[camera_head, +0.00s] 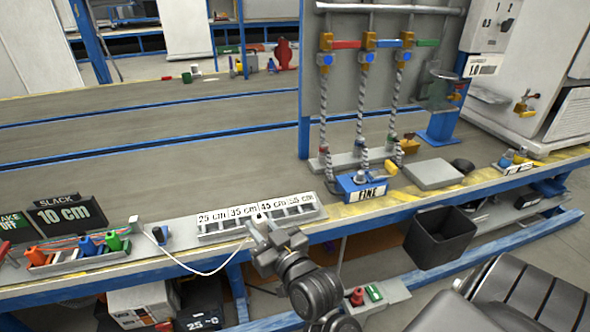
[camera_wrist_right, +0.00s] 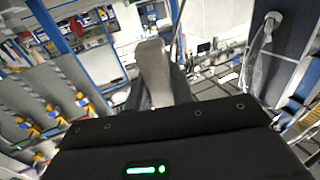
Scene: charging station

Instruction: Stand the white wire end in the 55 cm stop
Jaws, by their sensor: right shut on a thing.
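The white wire (camera_head: 190,268) runs from a small socket at the left of the bench, sags over the front edge and rises to my right gripper (camera_head: 257,226). My right gripper is shut on the wire's end, at the front edge of the grey stop rack. The end itself is mostly hidden by the fingers. The rack (camera_head: 258,222) has slots labelled 25, 35, 45 and 55 cm; the 55 cm label (camera_head: 300,199) is at its right end, to the right of my gripper. In the right wrist view a pale finger (camera_wrist_right: 153,72) shows, but no wire is clear. My left gripper is not in view.
A blue FINE box (camera_head: 362,187) stands right of the rack, below hanging twisted cables (camera_head: 361,110). A tray with orange, blue and green connectors (camera_head: 80,254) and a SLACK 10 cm sign (camera_head: 65,213) are at left. The bench behind the rack is clear.

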